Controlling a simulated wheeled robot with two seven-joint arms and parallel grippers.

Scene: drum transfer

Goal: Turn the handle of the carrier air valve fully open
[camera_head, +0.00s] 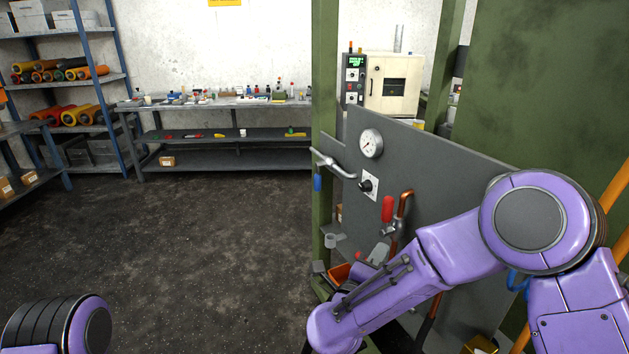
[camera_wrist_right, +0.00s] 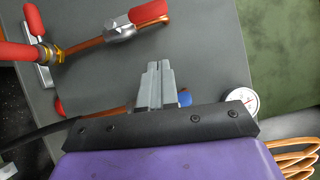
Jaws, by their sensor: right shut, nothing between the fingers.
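A red lever handle (camera_head: 387,209) sits on a valve with a copper pipe (camera_head: 404,205) on the grey panel in the head view. In the right wrist view, a red handle (camera_wrist_right: 149,11) on a silver valve body (camera_wrist_right: 119,30) and copper pipe lies beyond the fingertips, apart from them. I cannot tell surely which handle is the carrier air valve's. My right gripper (camera_wrist_right: 159,66) is shut and empty in front of the panel; it appears partly in the head view (camera_head: 378,252), below the red handle. My left gripper is out of view.
Another red handle (camera_wrist_right: 35,18) shows in the wrist view. A green post (camera_head: 325,90) borders the panel. The floor (camera_head: 200,250) on the left is open.

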